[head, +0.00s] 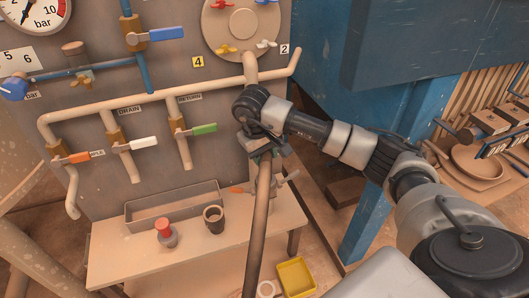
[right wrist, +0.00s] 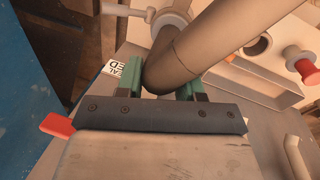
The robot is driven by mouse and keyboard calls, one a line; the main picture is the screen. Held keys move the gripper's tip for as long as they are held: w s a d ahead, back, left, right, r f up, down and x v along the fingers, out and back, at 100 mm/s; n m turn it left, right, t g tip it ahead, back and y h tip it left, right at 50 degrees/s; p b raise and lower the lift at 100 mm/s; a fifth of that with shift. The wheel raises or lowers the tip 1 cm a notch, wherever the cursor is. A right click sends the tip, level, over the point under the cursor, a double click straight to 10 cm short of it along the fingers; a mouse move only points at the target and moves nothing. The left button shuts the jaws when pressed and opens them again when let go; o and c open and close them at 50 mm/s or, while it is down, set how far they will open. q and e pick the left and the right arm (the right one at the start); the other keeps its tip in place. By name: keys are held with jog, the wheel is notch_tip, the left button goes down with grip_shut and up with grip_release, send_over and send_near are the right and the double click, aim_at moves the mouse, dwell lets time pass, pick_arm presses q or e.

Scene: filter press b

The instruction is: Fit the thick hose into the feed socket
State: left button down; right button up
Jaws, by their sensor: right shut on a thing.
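The thick hose (head: 258,220) is a brown tube that rises from the bottom of the head view to my right gripper (head: 262,152). That gripper is shut on the hose near its upper end, in front of the panel. In the right wrist view the hose (right wrist: 198,45) lies between the green jaw pads of the gripper (right wrist: 160,86). The hose's end is hidden by the gripper. I cannot make out the feed socket; the gripper and arm cover part of the panel. My left gripper is not in view.
A valve with an orange lever (head: 238,189) sits behind the hose. A low bench carries a grey tray (head: 175,205), a dark cup (head: 214,218) and a red-topped bottle (head: 165,233). A yellow tray (head: 296,277) is on the floor. A blue post (head: 375,190) stands right of the panel.

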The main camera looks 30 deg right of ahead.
jog(key=shift+f, duration=0.15)
jog(key=o, duration=1.1)
jog(key=shift+r, duration=0.5)
notch_tip(320, 180, up, 11)
jog(key=a+b, duration=0.1)
jog(key=a, duration=0.1)
jog(key=shift+a, duration=0.15)
